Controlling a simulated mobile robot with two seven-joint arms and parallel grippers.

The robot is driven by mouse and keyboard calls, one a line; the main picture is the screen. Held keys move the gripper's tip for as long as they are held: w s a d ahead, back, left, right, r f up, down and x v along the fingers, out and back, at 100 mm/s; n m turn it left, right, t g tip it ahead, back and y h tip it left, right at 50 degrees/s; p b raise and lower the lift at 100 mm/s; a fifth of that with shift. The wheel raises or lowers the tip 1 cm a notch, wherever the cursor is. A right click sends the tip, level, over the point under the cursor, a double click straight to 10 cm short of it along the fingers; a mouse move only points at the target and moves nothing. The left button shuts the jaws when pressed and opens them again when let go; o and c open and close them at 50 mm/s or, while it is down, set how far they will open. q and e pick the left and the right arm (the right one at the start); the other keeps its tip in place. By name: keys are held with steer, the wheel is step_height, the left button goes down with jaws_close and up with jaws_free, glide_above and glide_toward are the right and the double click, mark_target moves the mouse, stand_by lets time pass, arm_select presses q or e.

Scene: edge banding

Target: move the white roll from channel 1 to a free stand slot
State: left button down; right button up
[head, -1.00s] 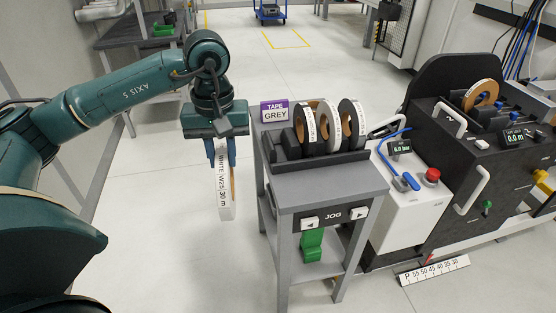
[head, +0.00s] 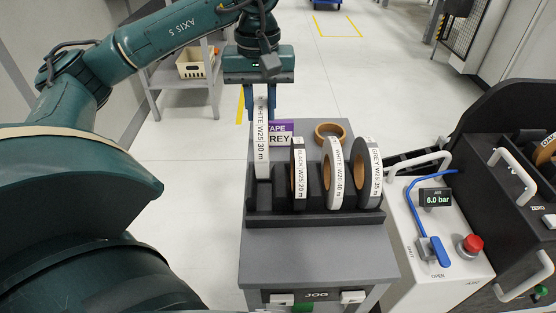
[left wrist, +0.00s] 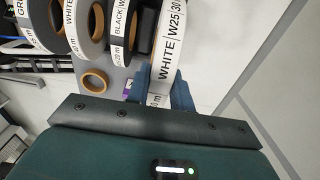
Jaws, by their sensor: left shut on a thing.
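My left gripper (head: 262,116) is shut on the white roll (head: 262,155), labelled WHITE W25 30 m. The roll hangs upright and edge-on below the fingers, at the leftmost slot of the black stand (head: 318,219). I cannot tell whether its lower edge touches the slot floor. In the left wrist view the white roll (left wrist: 172,45) shows between the blue fingers. The stand also holds a black roll (head: 299,175), a white W20 roll (head: 333,172) and a grey roll (head: 370,172) in slots to the right. My right gripper is not in view.
A purple TAPE GREY sign (head: 282,127) and a loose tan ring (head: 330,131) are behind the stand on the grey cart (head: 315,250). A white panel with a red button (head: 470,245) and the dark machine (head: 490,195) are at the right.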

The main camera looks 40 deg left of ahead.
arm_select(q)
steer(key=f, duration=0.5)
steer(key=shift+s+f, duration=0.15)
steer(key=shift+s, duration=0.1)
step_height(320, 180, down, 4)
steer(key=shift+r, duration=0.1)
steer(key=shift+w+f, duration=0.1)
steer(key=shift+f, duration=0.1)
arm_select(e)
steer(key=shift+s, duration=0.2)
arm_select(q)
steer(key=shift+f+b, duration=0.35)
steer(key=c, duration=1.2)
jaws_free()
steer(key=shift+c, duration=0.2)
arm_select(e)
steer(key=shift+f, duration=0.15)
arm_select(q)
steer(key=shift+r, duration=0.1)
